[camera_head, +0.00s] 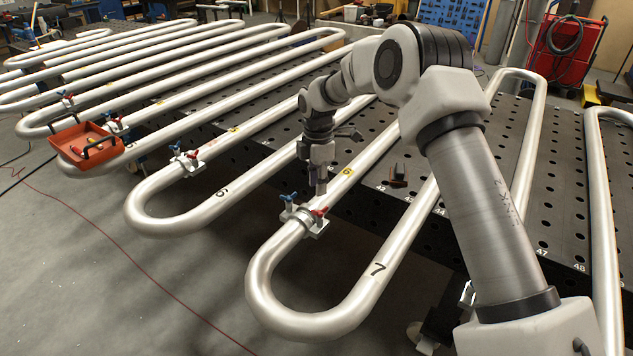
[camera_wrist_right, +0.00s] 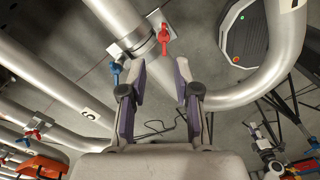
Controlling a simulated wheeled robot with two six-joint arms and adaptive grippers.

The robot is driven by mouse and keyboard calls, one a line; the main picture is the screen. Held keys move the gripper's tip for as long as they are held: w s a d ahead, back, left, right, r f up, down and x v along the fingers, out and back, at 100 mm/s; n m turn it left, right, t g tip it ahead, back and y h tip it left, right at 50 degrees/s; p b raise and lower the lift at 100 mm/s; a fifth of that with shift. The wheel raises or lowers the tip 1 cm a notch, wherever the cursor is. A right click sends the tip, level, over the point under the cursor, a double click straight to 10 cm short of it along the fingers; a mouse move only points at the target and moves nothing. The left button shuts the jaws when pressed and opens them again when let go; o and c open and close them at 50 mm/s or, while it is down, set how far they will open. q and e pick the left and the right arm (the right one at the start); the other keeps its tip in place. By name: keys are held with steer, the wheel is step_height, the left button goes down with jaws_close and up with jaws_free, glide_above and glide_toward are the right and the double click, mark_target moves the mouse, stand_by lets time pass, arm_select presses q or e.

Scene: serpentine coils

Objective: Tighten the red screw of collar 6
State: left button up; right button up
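The collar with the yellow 6 label (camera_head: 347,171) beside it, collar 6 (camera_head: 303,219), is clamped around the pipe near the bend marked 7. Its red screw (camera_head: 319,212) is on the right side and its blue screw (camera_head: 289,199) on the left. My right gripper (camera_head: 320,186) hangs above the collar, apart from the red screw. In the right wrist view the gripper (camera_wrist_right: 160,64) is open and empty, with the red screw (camera_wrist_right: 164,38) ahead of the gap and the blue screw (camera_wrist_right: 116,72) beside the left finger. My left gripper is not in view.
Several similar collars, such as one with red and blue screws (camera_head: 187,160), sit on pipes to the left. An orange crate (camera_head: 85,146) rests on the pipe bends. A small black tool (camera_head: 398,177) lies on the perforated table (camera_head: 440,232). The floor in front is mostly clear.

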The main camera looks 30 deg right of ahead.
mark_target(318, 209)
step_height(318, 209, down, 8)
steer(key=shift+r+p, duration=0.25)
steer(key=shift+p, duration=0.75)
steer(key=shift+s+r, duration=0.1)
steer(key=shift+s, duration=0.05)
steer(key=shift+s+a+r, duration=0.2)
steer(key=shift+c, duration=1.4)
jaws_close()
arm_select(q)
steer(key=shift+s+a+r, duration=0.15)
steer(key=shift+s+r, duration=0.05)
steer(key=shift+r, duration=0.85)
